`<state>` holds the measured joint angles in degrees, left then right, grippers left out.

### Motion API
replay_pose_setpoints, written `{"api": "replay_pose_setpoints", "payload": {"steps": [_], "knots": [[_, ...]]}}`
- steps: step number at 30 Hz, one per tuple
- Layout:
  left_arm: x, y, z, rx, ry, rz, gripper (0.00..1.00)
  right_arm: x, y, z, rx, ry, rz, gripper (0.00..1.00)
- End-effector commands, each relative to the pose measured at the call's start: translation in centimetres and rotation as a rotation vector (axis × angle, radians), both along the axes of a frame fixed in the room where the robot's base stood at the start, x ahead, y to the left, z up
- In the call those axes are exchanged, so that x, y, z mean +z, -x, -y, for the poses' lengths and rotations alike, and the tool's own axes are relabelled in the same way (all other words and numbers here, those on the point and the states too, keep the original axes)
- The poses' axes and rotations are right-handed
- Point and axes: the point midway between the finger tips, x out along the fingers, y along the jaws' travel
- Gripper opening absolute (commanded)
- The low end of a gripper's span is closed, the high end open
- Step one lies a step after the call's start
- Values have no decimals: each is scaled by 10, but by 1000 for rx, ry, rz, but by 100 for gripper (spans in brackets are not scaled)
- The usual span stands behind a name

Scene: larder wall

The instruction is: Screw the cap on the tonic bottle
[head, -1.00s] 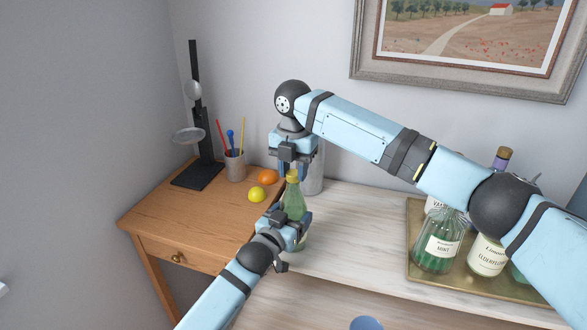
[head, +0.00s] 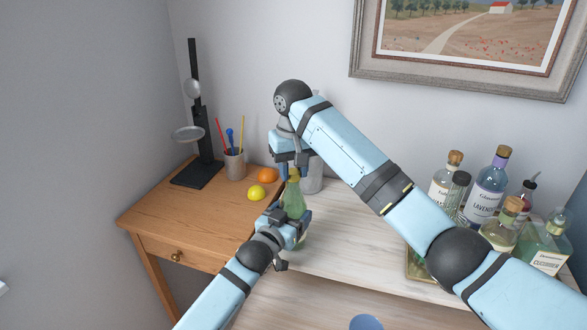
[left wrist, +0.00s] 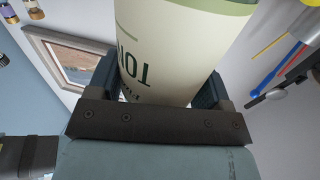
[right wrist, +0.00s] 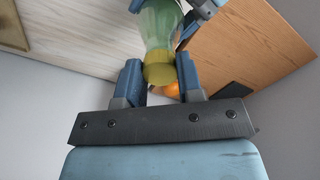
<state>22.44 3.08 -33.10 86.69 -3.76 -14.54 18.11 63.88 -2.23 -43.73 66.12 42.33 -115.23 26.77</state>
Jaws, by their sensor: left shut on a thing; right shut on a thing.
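The green tonic bottle (head: 293,203) stands upright near the left end of the marble-look counter. My left gripper (head: 293,222) is shut on its body from the front. In the left wrist view the bottle's pale label (left wrist: 165,50) shows between the fingers. The yellow cap (right wrist: 158,74) sits at the bottle's mouth, with my right gripper (right wrist: 158,68) shut on it. In the head view my right gripper (head: 291,165) comes down from above and partly hides the cap (head: 293,174). The thread is hidden, so I cannot tell how tight the cap is.
A tray (head: 418,268) of several bottles stands at the right, partly behind my right arm. A grey canister (head: 314,175) stands close behind the tonic bottle. A lemon (head: 256,193), an orange (head: 268,175), a pencil cup (head: 234,165) and a black stand (head: 197,174) are on the wooden desk.

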Motion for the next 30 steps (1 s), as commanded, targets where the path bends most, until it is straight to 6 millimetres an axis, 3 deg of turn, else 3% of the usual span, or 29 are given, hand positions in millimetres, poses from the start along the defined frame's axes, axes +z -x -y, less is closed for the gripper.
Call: {"api": "replay_pose_setpoints", "payload": {"steps": [5, 10, 11, 14, 15, 24, 30], "knots": [[0, 0, 0, 1, 0, -1, 7, 0, 0, -1, -327, 1, 0, 12], [0, 0, -1, 1, 0, -1, 7, 0, 0, -1, -351, 1, 0, 12], [0, 0, -1, 1, 0, -1, 7, 0, 0, -1, -351, 1, 1, 38], [0, 0, -1, 1, 0, -1, 7, 0, 0, -1, -350, 1, 1, 61], [0, 0, 0, 1, 0, -1, 7, 0, 0, -1, -349, 1, 1, 64], [0, 0, 0, 1, 0, -1, 7, 3, 0, 0, -348, 2, 2, 64], [0, 0, 0, 1, 0, -1, 7, 33, -1, 0, -348, 2, 7, 64]]}}
